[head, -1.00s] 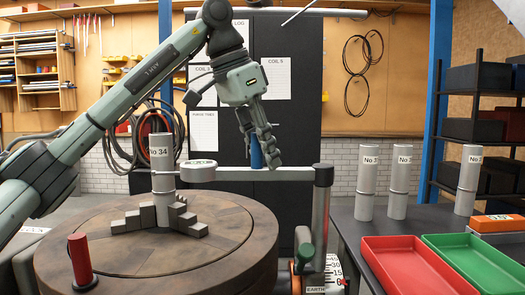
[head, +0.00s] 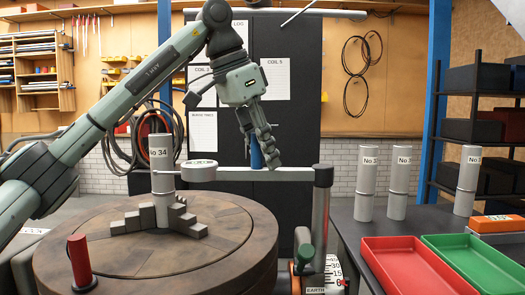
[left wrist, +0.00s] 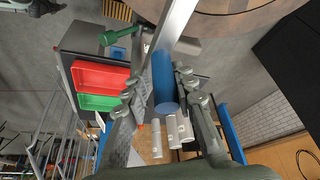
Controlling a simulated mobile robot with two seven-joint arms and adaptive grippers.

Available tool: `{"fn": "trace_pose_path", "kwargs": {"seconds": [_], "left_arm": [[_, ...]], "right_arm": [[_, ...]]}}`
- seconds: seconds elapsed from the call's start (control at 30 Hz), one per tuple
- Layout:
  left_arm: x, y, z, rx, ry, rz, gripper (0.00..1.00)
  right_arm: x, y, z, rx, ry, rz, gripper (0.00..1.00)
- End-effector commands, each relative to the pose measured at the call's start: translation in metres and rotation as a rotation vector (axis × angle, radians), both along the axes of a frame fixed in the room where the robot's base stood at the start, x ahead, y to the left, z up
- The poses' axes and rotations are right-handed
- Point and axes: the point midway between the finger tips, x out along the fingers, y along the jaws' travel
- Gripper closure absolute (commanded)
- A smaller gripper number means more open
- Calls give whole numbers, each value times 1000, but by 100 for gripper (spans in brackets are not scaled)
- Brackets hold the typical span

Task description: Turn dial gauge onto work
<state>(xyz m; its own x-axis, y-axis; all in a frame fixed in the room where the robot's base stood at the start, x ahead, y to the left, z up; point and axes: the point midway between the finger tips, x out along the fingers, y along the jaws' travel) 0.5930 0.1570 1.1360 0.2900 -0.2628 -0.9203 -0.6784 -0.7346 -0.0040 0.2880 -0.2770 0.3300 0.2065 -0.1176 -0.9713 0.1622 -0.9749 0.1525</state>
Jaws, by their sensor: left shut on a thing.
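The dial gauge (head: 198,171) is a pale disc at the left end of a light horizontal bar (head: 290,175). A thin stem points from it toward the grey cylinder marked No 34 (head: 162,185); I cannot tell whether it touches. The cylinder stands upright among stepped jaws on the round table. A blue handle (head: 256,153) rises from the bar. My left gripper (head: 258,148) is shut on this handle. In the left wrist view the blue handle (left wrist: 165,85) lies between the fingers of my left gripper (left wrist: 156,90). My right gripper is not in view.
A dark post (head: 321,210) carries the bar at its right end. A red upright handle (head: 79,260) stands on the round table (head: 120,265). At right are a red tray (head: 405,258), a green tray (head: 470,258) and grey cylinders (head: 397,182) on a dark bench.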

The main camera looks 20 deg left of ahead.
Motion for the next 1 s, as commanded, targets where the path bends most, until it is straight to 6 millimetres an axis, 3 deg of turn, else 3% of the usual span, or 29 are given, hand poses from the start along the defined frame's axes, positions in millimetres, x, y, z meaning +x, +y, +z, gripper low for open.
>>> {"fn": "trace_pose_path", "kwargs": {"seconds": [0.07,0.1,0.2,0.73,0.87,1.0], "left_arm": [[3,0,-9,8,9,5,100],[3,0,-9,8,9,5,70],[2,0,-9,9,11,4,61],[0,0,-2,3,5,2,61],[-4,4,12,4,3,1,61],[-12,10,38,2,5,4,61]], "right_arm": [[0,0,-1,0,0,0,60],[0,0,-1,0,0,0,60],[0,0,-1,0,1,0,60],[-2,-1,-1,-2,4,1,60],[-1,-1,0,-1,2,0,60],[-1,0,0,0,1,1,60]]}}
